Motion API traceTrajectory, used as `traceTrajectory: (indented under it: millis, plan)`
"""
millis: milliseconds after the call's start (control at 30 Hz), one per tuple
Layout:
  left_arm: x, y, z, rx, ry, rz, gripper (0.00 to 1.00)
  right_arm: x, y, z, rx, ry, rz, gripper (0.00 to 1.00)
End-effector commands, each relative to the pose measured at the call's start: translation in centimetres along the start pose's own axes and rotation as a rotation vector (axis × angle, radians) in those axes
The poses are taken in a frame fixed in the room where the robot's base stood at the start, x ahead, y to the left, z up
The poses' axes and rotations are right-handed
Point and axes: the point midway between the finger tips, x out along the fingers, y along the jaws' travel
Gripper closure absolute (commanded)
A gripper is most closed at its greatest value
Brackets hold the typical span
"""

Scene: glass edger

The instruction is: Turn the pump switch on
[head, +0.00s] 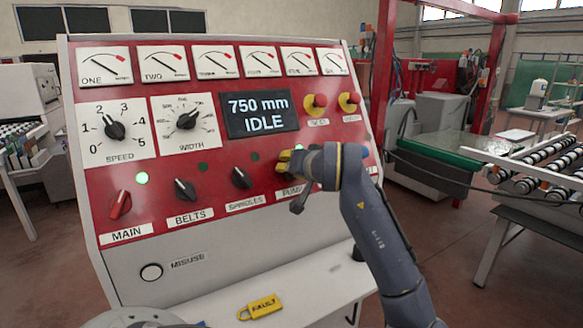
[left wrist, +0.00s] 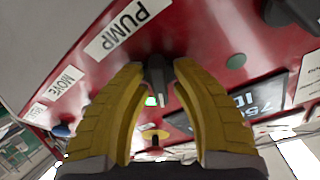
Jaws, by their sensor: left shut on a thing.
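The pump switch (left wrist: 158,82) is a dark rotary knob on the red control panel, seen in the left wrist view beside its PUMP label (left wrist: 123,29). My left gripper (left wrist: 157,75) has its two yellow fingers closed on the knob, one on either side. In the head view the left gripper (head: 285,162) is at the panel and hides the pump switch. The PUMP label (head: 290,191) is partly covered. A small bright green light (head: 299,148) shows just above the gripper. My right gripper is not in view.
The red MAIN switch (head: 121,205), BELTS knob (head: 185,190) and SPINDLES knob (head: 242,178) sit left of my gripper. The display (head: 262,114) reads 750 mm IDLE. Red emergency buttons (head: 318,105) are above.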

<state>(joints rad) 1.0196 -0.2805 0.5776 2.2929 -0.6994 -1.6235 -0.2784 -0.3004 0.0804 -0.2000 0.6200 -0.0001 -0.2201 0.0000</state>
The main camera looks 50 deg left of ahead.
Motion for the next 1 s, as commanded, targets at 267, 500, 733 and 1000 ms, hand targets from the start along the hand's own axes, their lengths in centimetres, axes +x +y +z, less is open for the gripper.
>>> traceTrajectory:
  millis: [267, 500, 733, 1000]
  plan:
    - [-0.04, -0.04, -0.29, 0.013, 0.008, 0.003, 1.0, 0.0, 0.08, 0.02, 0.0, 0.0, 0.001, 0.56]
    - [-0.05, -0.04, -0.32, 0.012, 0.009, 0.003, 1.0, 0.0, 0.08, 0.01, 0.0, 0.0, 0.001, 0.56]
    - [-0.03, -0.02, -0.19, 0.013, 0.005, 0.003, 0.64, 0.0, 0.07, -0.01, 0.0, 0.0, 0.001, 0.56]
    - [-0.95, 0.09, -0.13, 0.013, 0.004, 0.005, 0.64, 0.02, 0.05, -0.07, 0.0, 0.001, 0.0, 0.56]
